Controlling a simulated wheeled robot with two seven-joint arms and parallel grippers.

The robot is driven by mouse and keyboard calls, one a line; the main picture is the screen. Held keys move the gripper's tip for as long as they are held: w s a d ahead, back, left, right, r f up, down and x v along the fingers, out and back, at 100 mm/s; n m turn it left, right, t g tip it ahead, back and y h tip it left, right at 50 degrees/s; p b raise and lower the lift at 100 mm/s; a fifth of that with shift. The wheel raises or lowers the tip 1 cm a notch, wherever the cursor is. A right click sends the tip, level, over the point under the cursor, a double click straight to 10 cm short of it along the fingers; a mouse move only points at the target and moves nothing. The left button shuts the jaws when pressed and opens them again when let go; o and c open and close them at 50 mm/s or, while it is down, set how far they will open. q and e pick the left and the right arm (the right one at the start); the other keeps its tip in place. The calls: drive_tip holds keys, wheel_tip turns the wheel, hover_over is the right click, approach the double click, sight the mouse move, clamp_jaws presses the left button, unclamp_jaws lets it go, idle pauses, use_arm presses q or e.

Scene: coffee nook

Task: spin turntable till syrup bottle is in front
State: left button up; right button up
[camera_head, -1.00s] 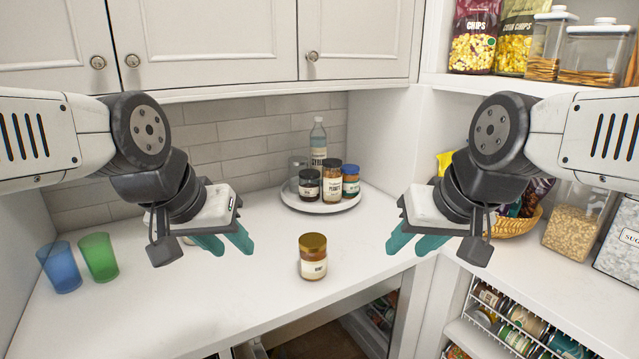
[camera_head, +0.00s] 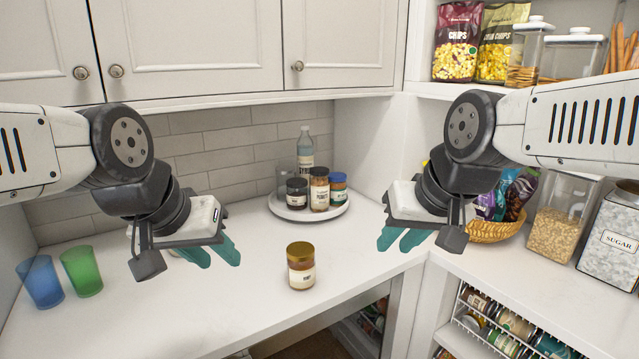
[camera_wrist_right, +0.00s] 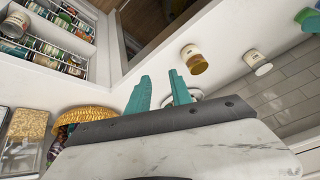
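The white round turntable (camera_head: 334,212) stands in the back corner of the counter. The syrup bottle (camera_head: 305,150), clear with a pale label, stands at the turntable's back, behind several jars. A dark-lidded jar (camera_head: 297,193), a taller brown jar (camera_head: 319,188) and a blue-lidded jar (camera_head: 338,187) stand at its front. A clear glass (camera_head: 282,178) is at its left, partly hidden. My left gripper (camera_head: 213,252) is open and empty over the counter, left of the turntable. My right gripper (camera_head: 402,238) is open and empty, to the turntable's right; its teal fingers show apart in the wrist view (camera_wrist_right: 160,92).
A gold-lidded jar (camera_head: 301,266) stands alone on the counter before the turntable. Blue (camera_head: 40,282) and green (camera_head: 82,271) cups are at the left. A wicker basket (camera_head: 497,231), a grain container (camera_head: 560,220) and a sugar tin (camera_head: 611,233) stand at the right.

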drive_tip(key=w+d+r+m+h, duration=0.1)
drive_tip(key=w+d+m+h, duration=0.15)
drive_tip(key=w, duration=1.35)
drive_tip(key=m+t+h, duration=0.2)
drive_tip(key=m+h, duration=0.1)
drive_tip(key=h, duration=0.1)
hover_over(343, 208)
drive_tip(key=s+a, duration=0.3)
drive_tip(key=s, duration=0.3)
wheel_tip(343, 208, down, 16)
drive_tip(key=shift+y, duration=0.25)
drive_tip(key=x, duration=0.7)
drive_tip(key=shift+w+f, duration=0.1)
drive_tip(key=shift+f, duration=0.2)
clamp_jaws()
